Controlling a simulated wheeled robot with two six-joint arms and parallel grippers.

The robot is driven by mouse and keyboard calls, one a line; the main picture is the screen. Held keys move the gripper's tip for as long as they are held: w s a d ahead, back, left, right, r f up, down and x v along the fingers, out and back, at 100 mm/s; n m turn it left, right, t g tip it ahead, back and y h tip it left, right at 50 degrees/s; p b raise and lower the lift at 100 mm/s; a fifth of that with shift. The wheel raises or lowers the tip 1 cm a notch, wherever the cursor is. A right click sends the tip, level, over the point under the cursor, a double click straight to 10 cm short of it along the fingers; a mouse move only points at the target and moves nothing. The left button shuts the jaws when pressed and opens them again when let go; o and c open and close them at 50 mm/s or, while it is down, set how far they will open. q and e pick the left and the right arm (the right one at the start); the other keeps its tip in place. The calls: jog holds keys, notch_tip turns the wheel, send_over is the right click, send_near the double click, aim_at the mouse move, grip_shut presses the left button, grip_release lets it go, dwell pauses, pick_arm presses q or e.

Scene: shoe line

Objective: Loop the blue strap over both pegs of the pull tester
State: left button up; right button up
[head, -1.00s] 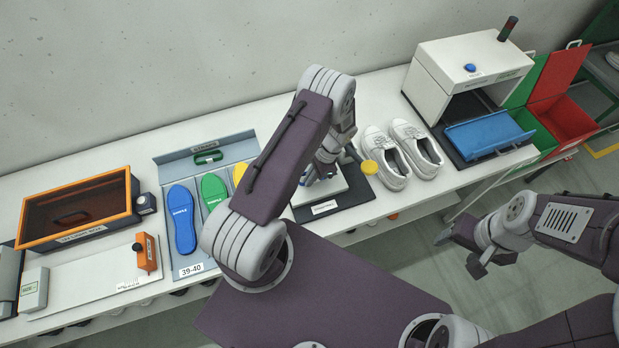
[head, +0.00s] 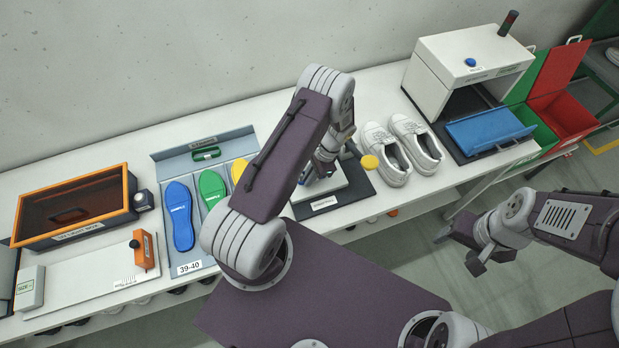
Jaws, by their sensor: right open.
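A device on a dark base (head: 357,195) with a light plate and a label stands on the bench. It may be the pull tester, but my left arm covers much of it and I cannot make out its pegs. A yellow round part (head: 370,162) shows at its right side. My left gripper (head: 323,168) points down over this device, and its fingers are mostly hidden by my own arm. I cannot make out a blue strap. My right gripper (head: 461,253) is open and empty, over the floor in front of the bench.
White shoes (head: 424,147) stand right of the device. A white machine (head: 440,75) with a blue tray (head: 490,133) is further right, by green and red bins (head: 565,120). Left are an insole board (head: 189,255) and an orange-rimmed box (head: 128,190).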

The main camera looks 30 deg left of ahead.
pick_arm(q)
jog(key=shift+w+a+r, duration=0.1)
jog(key=shift+w+r, duration=0.05)
jog(key=shift+w, duration=0.1)
jog(key=shift+w+r, duration=0.15)
jog(key=shift+r, duration=0.1)
jog(key=b+v, duration=0.3)
jog(key=v, duration=0.4)
jog(key=shift+d+r, duration=0.2)
jog(key=shift+r, duration=0.05)
jog(key=shift+d+r, duration=0.15)
jog(key=shift+r, duration=0.25)
